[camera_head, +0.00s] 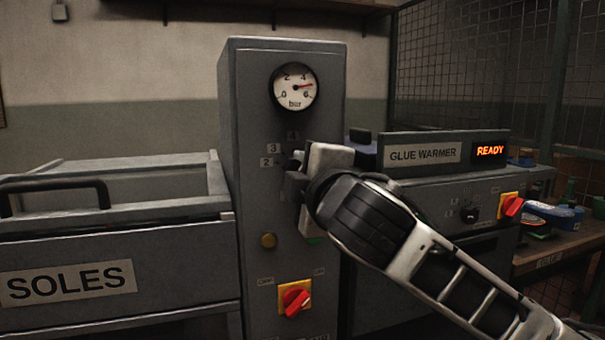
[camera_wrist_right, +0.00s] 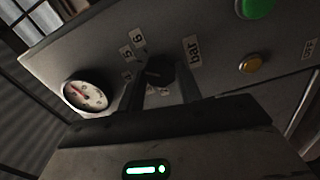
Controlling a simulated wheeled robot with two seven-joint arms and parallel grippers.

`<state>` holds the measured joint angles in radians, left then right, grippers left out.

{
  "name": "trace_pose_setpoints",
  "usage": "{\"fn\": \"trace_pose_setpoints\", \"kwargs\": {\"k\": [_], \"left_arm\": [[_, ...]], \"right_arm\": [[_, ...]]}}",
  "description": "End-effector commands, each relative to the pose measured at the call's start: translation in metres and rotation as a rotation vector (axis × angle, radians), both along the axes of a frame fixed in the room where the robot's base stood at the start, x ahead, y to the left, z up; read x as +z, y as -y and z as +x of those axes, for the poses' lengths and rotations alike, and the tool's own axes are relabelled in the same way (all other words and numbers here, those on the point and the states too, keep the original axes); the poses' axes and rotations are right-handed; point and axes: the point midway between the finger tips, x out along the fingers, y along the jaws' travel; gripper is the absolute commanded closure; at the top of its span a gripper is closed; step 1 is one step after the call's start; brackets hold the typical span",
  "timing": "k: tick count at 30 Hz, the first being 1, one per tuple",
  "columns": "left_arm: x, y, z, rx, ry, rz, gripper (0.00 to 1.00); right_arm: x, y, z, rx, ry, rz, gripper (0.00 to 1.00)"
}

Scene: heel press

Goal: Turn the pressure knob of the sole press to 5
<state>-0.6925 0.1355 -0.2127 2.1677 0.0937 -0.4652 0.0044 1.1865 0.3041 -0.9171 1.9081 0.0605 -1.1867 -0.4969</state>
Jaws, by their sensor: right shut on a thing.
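The sole press (camera_head: 245,215) is a tall grey cabinet. Its round white bar gauge (camera_head: 295,88) has a red needle pointing right, between 4 and 6; the gauge also shows in the right wrist view (camera_wrist_right: 86,95). Labels 5 (camera_wrist_right: 126,52) and 6 (camera_wrist_right: 138,37) show beside the knob. I cannot read the knob's pointer. My left gripper is not in view.
Below are a yellow button (camera_head: 268,240) and a red switch on a yellow plate (camera_head: 295,298). A green button (camera_wrist_right: 256,7) shows in the wrist view. The SOLES bin (camera_head: 120,285) stands left; the glue warmer (camera_head: 405,165), showing READY, stands right behind my arm.

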Motion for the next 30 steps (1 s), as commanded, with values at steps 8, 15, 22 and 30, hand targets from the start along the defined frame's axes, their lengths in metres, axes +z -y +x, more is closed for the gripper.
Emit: {"fn": "trace_pose_setpoints", "kwargs": {"k": [8,15,22,30], "left_arm": [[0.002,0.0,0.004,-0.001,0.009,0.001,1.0],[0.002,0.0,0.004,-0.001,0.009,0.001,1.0],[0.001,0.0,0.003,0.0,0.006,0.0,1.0],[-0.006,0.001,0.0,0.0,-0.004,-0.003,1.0]], "right_arm": [[-0.001,-0.001,0.0,0.001,-0.004,0.002,0.88],[-0.001,-0.001,0.0,0.001,-0.002,0.001,0.43],[0.0,0.0,-0.001,0.001,-0.001,0.001,0.43],[-0.001,0.009,-0.031,0.004,0.001,0.001,0.43]]}}
